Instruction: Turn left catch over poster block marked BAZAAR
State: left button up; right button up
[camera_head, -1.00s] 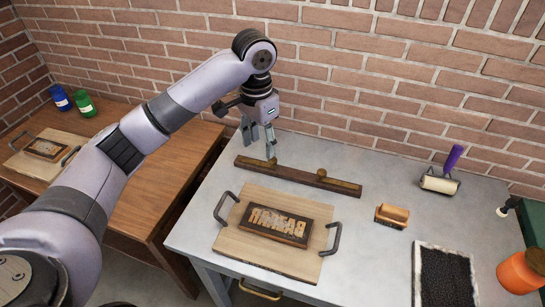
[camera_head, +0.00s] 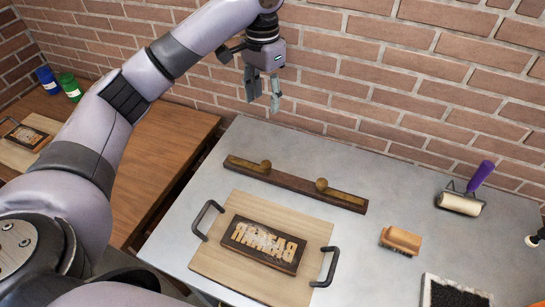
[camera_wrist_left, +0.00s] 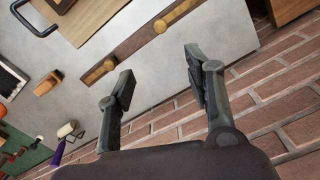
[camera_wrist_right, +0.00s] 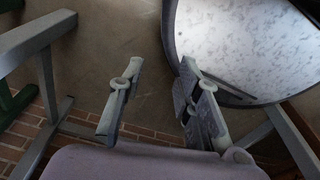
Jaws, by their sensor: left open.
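The poster block (camera_head: 264,243) is dark with raised mirrored letters. It lies on a pale wooden board (camera_head: 215,262) with two black handles. Behind it a dark wooden bar (camera_head: 292,183) carries two brass catches with round knobs. The left catch (camera_head: 245,164) lies along the bar, its knob at its right end; it also shows in the left wrist view (camera_wrist_left: 176,15). The right catch (camera_head: 345,197) lies along the bar too. My left gripper (camera_head: 263,98) is open and empty, above and behind the left catch, clear of it. My right gripper (camera_wrist_right: 158,68) is open and empty, away from the table.
A wooden-backed brush (camera_head: 401,240), a purple-handled roller (camera_head: 464,200) and a black inked tray (camera_head: 455,294) stand on the right. A brick wall (camera_head: 400,100) closes the back. A wooden side table (camera_head: 150,150) with blue and green cans is at left.

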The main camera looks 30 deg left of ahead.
pick_arm(q)
jog(key=b, duration=0.5)
send_over(266, 163)
notch_tip(266, 163, down, 6)
jog(key=r, duration=0.1)
notch_tip(266, 163, down, 18)
jog(key=shift+f+p, duration=0.1)
jog(key=shift+p, duration=0.65)
pick_arm(e)
jog(key=f, duration=0.2)
jog(key=s+f, duration=0.1)
jog(key=f, duration=0.1)
jog(key=shift+f, duration=0.25)
pick_arm(q)
jog(key=shift+c, duration=0.3)
pick_arm(e)
jog(key=shift+d, duration=0.1)
pick_arm(q)
grip_shut()
